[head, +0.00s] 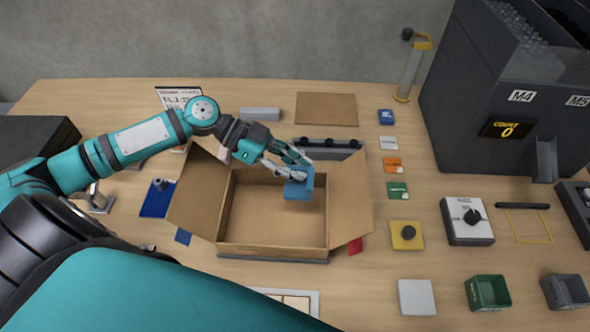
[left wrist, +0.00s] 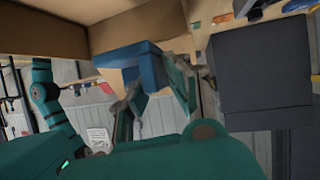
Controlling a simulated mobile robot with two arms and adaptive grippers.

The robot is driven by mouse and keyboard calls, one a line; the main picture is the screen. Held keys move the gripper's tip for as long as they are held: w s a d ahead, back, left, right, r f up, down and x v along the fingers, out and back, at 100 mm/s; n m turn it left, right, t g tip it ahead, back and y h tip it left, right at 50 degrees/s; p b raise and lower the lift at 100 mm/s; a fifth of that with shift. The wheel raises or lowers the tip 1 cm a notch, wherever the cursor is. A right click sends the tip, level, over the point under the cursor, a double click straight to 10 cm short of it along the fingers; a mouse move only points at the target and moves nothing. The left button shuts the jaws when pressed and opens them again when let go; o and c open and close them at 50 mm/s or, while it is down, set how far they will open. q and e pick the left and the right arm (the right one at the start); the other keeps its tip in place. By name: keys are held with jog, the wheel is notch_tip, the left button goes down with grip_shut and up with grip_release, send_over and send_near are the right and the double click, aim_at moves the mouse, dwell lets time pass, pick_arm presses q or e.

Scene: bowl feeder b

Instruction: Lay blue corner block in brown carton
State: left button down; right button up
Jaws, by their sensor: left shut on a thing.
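The brown carton (head: 272,242) stands open on the table with its flaps spread to the sides. The blue corner block (head: 298,190) is held by my left gripper (head: 292,172) over the right back part of the carton's opening. My left gripper is shut on the block, which also shows between the fingers in the left wrist view (left wrist: 127,56). The carton's wall shows behind it in the left wrist view (left wrist: 150,20). I cannot tell whether the block touches the carton. The visible carton floor is bare. My right gripper is not in view.
A dark feeder machine (head: 470,130) stands at the back right.

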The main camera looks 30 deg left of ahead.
pick_arm(q)
notch_tip(320, 180, down, 2)
jog(key=shift+f, duration=0.15)
jog(key=shift+f+b, duration=0.3)
jog(key=shift+f, duration=0.3)
jog(key=c, duration=1.4)
grip_release()
jog(key=shift+o, duration=0.4)
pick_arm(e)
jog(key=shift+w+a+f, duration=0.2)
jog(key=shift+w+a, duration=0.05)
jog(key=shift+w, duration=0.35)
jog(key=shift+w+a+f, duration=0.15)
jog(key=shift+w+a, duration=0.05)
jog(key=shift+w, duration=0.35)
pick_arm(q)
jog(key=shift+r, duration=0.15)
